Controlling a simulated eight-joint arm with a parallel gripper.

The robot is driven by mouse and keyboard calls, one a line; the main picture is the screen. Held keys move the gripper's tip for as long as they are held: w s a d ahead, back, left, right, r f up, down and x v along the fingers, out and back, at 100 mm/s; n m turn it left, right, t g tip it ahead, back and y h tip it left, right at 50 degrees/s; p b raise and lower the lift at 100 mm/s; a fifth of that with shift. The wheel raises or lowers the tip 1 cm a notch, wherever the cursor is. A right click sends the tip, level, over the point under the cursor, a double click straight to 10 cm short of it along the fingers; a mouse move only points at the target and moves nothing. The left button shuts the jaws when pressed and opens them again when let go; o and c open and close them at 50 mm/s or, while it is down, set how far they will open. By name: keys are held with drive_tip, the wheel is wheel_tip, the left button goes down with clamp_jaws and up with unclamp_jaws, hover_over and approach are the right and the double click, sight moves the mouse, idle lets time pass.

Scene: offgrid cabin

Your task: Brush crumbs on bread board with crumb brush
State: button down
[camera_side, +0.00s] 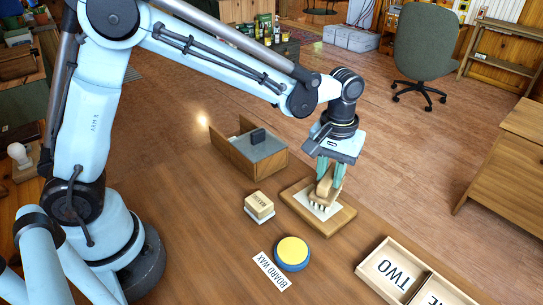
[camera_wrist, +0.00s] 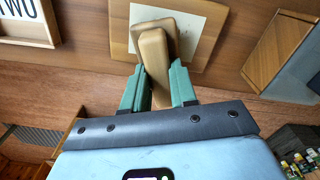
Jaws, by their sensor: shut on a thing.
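The bread board (camera_side: 343,219) is a light wooden board on the table, with a white sheet (camera_side: 308,205) on its top. The crumb brush (camera_side: 321,194) has a wooden handle and pale bristles that point down at the sheet. My gripper (camera_side: 330,178) is shut on the brush handle and holds it over the board. The bristles look to be at or just above the sheet. In the wrist view the brush (camera_wrist: 156,55) sits between my green fingers (camera_wrist: 158,85), over the board (camera_wrist: 120,38) and sheet (camera_wrist: 195,38). I cannot make out any crumbs.
A labelled wooden block with a pale base (camera_side: 259,206) stands left of the board. A blue tin with a yellow top (camera_side: 292,253) stands in front, beside a "BOARD WAX" label (camera_side: 271,271). A "TWO" tray (camera_side: 375,270) is at right. A wooden box (camera_side: 240,152) stands behind.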

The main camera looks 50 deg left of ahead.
sight(312, 194)
drive_tip(key=shift+s, duration=2.3)
drive_tip(key=shift+w+a, duration=0.2)
drive_tip(key=shift+w, duration=3.3)
drive_tip(key=shift+s, duration=3.5)
wheel_tip(312, 194, up, 8)
drive_tip(key=shift+d, duration=0.25)
